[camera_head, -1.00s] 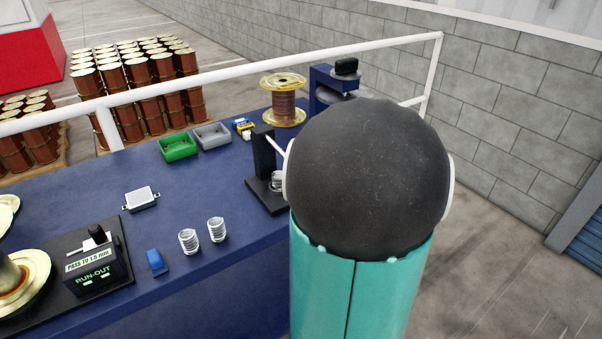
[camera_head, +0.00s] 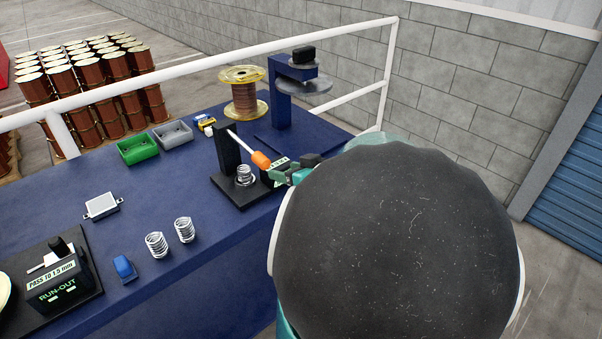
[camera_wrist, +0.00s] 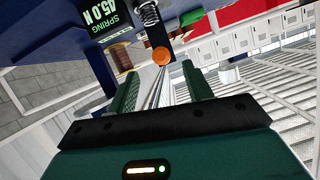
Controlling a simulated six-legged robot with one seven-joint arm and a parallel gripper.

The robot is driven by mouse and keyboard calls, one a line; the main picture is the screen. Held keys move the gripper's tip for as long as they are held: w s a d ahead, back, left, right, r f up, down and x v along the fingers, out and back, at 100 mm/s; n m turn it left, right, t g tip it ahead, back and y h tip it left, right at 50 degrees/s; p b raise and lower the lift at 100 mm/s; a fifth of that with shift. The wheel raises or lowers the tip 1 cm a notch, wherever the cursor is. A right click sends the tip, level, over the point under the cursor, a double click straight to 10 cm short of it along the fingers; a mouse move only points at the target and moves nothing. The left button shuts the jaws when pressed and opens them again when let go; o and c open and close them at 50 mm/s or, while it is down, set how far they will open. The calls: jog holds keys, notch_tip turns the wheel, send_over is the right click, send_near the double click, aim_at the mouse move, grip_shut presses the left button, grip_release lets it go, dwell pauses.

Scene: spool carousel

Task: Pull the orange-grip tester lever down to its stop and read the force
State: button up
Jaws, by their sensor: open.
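The spring tester (camera_head: 226,150) is a black post on a black base at the bench's right end. Its pale lever slopes down to the right from the post to the orange grip (camera_head: 261,160). A coil spring (camera_head: 245,175) stands on the base below the lever. My green gripper (camera_head: 279,177) is just beyond the grip's lower right end. In the wrist view the orange grip (camera_wrist: 162,56) shows end-on, near the fingertips and between the open fingers (camera_wrist: 161,68); contact cannot be told. The tester's display (camera_wrist: 108,20) shows upside down and reads "SPRING 45.0 N".
Two loose springs (camera_head: 170,238), a blue block (camera_head: 124,268) and a run-out gauge (camera_head: 55,285) sit on the blue bench. Green (camera_head: 137,149) and grey (camera_head: 172,134) trays, a wire spool (camera_head: 243,95) and a blue stand (camera_head: 284,98) are behind. A white rail (camera_head: 200,78) runs along the back.

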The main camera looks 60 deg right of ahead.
jog(key=v, duration=0.4)
jog(key=shift+s, duration=0.35)
jog(key=shift+w+a, duration=0.1)
jog(key=shift+a, duration=0.05)
